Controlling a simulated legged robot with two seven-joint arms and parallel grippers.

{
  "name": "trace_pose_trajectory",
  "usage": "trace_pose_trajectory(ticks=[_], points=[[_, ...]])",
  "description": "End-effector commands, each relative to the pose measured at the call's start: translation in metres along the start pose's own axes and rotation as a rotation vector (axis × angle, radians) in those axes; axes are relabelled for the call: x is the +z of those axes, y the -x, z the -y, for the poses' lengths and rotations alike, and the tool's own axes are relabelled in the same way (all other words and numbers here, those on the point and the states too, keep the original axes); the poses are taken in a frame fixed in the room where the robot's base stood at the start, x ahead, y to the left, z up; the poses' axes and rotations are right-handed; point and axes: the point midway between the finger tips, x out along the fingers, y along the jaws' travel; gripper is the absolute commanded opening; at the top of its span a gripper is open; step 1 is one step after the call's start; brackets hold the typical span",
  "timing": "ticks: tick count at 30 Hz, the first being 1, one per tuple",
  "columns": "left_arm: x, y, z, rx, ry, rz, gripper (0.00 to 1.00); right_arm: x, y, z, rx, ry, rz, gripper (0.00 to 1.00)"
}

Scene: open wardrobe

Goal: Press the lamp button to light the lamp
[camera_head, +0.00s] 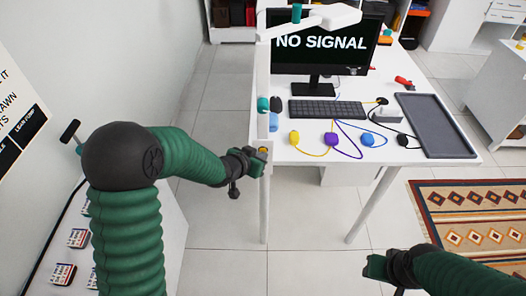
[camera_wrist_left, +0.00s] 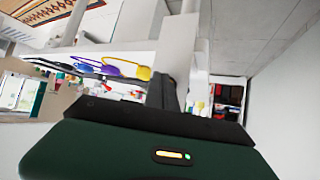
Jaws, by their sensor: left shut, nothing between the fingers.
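The white lamp stands at the left edge of the desk. Its upright post (camera_head: 263,72) carries a jointed arm and a white head (camera_head: 337,17) over the monitor; no light shows from the head. Teal knobs sit at its joints, and a blue piece (camera_head: 273,122) lies near its foot. I cannot make out which part is the lamp button. My left gripper (camera_head: 258,162) is shut and empty at the desk's front left corner, close below the lamp's foot. My right gripper (camera_head: 374,268) is at the bottom, apart from the desk; its fingers are unclear.
The white desk (camera_head: 330,156) holds a monitor (camera_head: 325,46), a keyboard (camera_head: 326,111), a grey tray (camera_head: 435,125) and coloured plugs on cables, among them a yellow one (camera_wrist_left: 143,73). A patterned rug (camera_head: 470,215) lies at right. Floor before the desk is clear.

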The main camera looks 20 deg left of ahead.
Motion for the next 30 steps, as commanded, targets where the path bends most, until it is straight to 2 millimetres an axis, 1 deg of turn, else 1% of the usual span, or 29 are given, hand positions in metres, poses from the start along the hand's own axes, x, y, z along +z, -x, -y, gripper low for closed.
trace_pose_trajectory(ticks=[7, 17, 30], points=[[0.007, 0.009, -0.007, 0.000, -0.001, -0.001, 0.00, 0.001, -0.003, 0.000, 0.000, 0.000, 0.000, 0.36], [0.008, 0.011, -0.008, 0.000, -0.001, 0.000, 0.00, 0.001, -0.003, 0.000, 0.000, 0.000, 0.000, 0.36], [0.029, 0.040, -0.030, 0.001, -0.001, -0.001, 0.00, 0.003, -0.011, 0.000, 0.000, 0.000, 0.000, 0.36]])
